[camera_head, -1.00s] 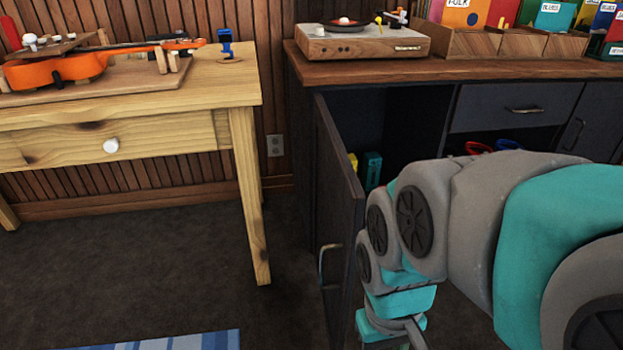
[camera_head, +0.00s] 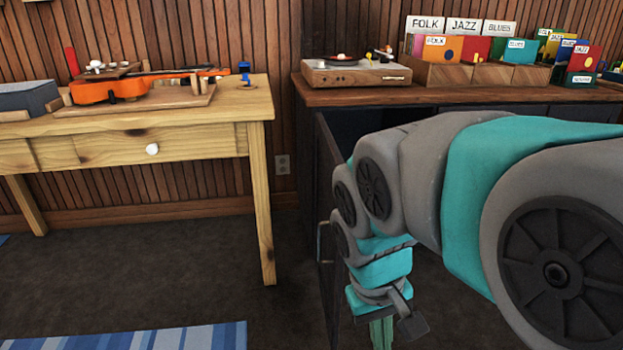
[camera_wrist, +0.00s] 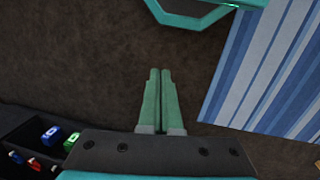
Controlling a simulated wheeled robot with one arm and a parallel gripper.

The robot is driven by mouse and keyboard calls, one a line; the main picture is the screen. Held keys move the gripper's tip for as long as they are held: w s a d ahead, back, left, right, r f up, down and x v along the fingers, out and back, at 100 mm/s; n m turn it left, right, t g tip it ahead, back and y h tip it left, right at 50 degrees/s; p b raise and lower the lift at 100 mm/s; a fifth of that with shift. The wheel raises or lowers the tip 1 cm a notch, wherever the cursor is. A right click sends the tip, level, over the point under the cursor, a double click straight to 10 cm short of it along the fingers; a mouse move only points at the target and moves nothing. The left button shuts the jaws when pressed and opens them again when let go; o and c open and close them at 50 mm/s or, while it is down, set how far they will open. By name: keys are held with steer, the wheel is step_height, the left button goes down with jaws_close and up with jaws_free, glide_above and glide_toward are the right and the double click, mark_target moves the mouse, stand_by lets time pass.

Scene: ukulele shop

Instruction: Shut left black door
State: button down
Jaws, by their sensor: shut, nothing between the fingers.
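The left black door (camera_head: 326,195) of the dark cabinet stands open in the head view, swung out from the front and seen nearly edge-on. Its metal handle (camera_head: 321,240) is on the left-hand face. My arm covers much of the door's right side and the cabinet opening. My gripper (camera_head: 382,336) points down at the bottom of the head view, to the right of the door. In the wrist view my gripper (camera_wrist: 159,72) has its two teal fingers together, with nothing between them, above the dark floor. I cannot tell whether it touches the door.
A wooden table (camera_head: 190,112) with an orange ukulele (camera_head: 115,88) stands left of the cabinet. The cabinet top (camera_head: 440,95) holds a turntable (camera_head: 355,72) and record bins. A blue striped rug (camera_wrist: 262,65) lies on the floor. Open floor lies between table and door.

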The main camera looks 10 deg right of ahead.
steer(key=w+a+r+m+t+h, duration=0.1)
steer(key=w+a+r+t, duration=0.15)
steer(key=w+r, duration=0.55)
steer(key=w+a+r+m+t+h, duration=0.15)
steer(key=w+a+r, duration=0.25)
steer(key=w, duration=0.8)
steer(key=w+a+r+t+h, duration=0.15)
steer(key=w+a+r, duration=0.35)
steer(key=w, duration=0.5)
steer(key=w+d+f+p, duration=0.1)
steer(key=w+d+f, duration=0.2)
steer(key=d+f, duration=0.4)
steer(key=shift+d, duration=1.7)
steer(key=shift+d+f, duration=0.1)
